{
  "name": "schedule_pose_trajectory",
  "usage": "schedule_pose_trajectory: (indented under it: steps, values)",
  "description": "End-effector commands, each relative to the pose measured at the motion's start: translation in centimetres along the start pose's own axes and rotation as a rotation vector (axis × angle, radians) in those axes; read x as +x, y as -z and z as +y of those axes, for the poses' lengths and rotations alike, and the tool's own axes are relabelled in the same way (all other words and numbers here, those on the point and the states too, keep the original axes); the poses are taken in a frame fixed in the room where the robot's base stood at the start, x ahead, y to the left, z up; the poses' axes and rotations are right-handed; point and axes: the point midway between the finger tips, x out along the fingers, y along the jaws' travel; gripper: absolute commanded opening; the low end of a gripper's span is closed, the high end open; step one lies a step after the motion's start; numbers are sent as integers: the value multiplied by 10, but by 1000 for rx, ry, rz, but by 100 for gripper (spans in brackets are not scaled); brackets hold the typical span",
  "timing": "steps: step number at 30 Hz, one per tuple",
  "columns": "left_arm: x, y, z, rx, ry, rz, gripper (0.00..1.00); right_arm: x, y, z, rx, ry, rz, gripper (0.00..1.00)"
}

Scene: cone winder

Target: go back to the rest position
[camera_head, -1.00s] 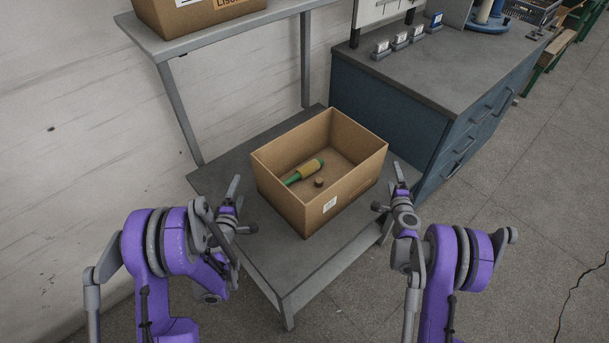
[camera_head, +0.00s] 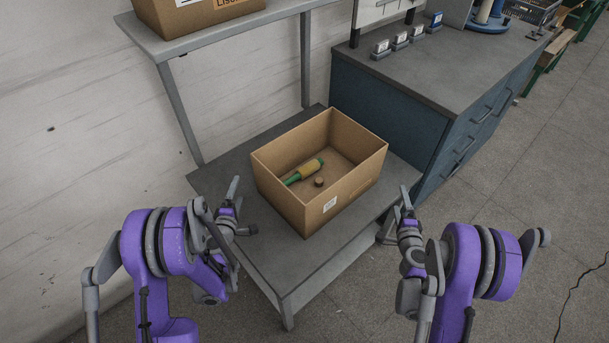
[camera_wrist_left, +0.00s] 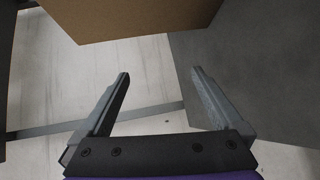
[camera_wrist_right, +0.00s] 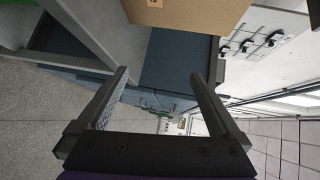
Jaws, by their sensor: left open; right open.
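My left gripper (camera_head: 243,208) is open and empty, just left of the cardboard box on the grey table. In the left wrist view its two fingers (camera_wrist_left: 160,95) stand apart with nothing between them. My right gripper (camera_head: 396,208) is open and empty, to the right of the box, by the table's right edge. In the right wrist view its fingers (camera_wrist_right: 162,92) are apart with nothing between them.
The grey table (camera_head: 290,262) carries the box. A shelf (camera_head: 200,44) above its back holds another carton (camera_head: 205,8). A blue drawer cabinet (camera_head: 390,105) stands at the right with small labelled items (camera_head: 400,41) on top.

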Motion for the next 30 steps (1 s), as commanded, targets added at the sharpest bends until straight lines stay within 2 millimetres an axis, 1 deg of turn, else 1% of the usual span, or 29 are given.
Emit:
schedule_pose_trajectory:
  steps: [11,14,17,20,21,23,24,26,27,29,30]
  values:
    - [0,0,0,0,0,0,100,0,0,0,0,0,0,100]
    - [-1,-4,8,17,2,-11,100,0,-4,-8,-17,-2,-11,100]
    - [-6,-16,31,79,12,-50,100,-5,-17,-31,-79,-12,-51,100]
    - [-18,-39,68,191,34,-121,100,-17,-39,-68,-191,-34,-122,100]
    - [-25,-50,83,246,47,-155,100,-24,-50,-83,-246,-47,-156,100]
    - [-38,-65,104,331,70,-208,100,-37,-65,-104,-330,-70,-208,100]
    - [-47,-74,116,386,87,-242,100,-47,-75,-116,-385,-87,-242,100]
    - [-64,-88,132,468,114,-291,100,-63,-88,-132,-468,-114,-292,100]
    - [-76,-96,141,523,134,-325,100,-75,-96,-141,-522,-134,-325,100]
    - [-95,-106,153,604,167,-373,100,-95,-106,-153,-605,-167,-373,100]
    - [-109,-112,159,659,190,-403,100,-109,-112,-159,-659,-190,-404,100]
